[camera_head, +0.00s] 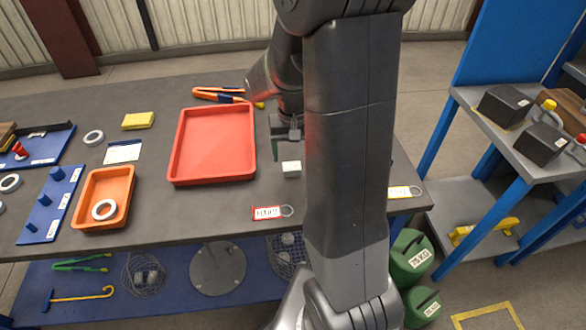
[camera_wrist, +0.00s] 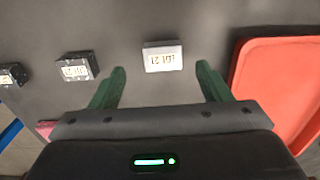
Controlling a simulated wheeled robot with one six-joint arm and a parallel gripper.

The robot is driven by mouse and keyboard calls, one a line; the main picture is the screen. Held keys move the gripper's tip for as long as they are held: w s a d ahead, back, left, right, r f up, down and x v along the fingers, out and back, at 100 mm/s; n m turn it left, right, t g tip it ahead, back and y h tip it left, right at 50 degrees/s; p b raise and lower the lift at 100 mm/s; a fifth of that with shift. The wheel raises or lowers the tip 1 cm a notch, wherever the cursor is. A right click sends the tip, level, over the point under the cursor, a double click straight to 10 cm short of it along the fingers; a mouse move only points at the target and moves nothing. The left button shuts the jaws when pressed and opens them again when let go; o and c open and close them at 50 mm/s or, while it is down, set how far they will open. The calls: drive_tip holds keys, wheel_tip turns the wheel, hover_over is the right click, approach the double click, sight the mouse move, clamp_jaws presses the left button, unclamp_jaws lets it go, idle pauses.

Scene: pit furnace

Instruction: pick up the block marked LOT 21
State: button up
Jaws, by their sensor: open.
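The block marked LOT 21 (camera_wrist: 163,58) is small and pale, with a label whose text appears upside down in the wrist view. It lies on the dark table, and in the head view a small pale block (camera_head: 291,169) shows just below my gripper (camera_head: 287,140). In the wrist view my gripper (camera_wrist: 162,85) has its two green fingers spread wide. The block lies beyond the fingertips, roughly centred between them, and appears untouched. Two darker labelled blocks (camera_wrist: 78,67) and (camera_wrist: 12,75) lie to its left in the wrist view; my arm hides them in the head view.
A red tray (camera_head: 213,145) stands left of the gripper and shows close on the right in the wrist view. Orange-handled tongs (camera_head: 218,95) lie behind it. A red-edged tag (camera_head: 267,213) lies near the table's front edge. Bare table surrounds the pale block.

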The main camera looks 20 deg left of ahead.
sight(292, 166)
drive_tip(key=shift+w+a+f, duration=0.1)
drive_tip(key=shift+f, duration=1.2)
drive_tip(key=shift+a+f, duration=0.1)
drive_tip(key=shift+f, duration=1.15)
drive_tip(key=c, duration=1.3)
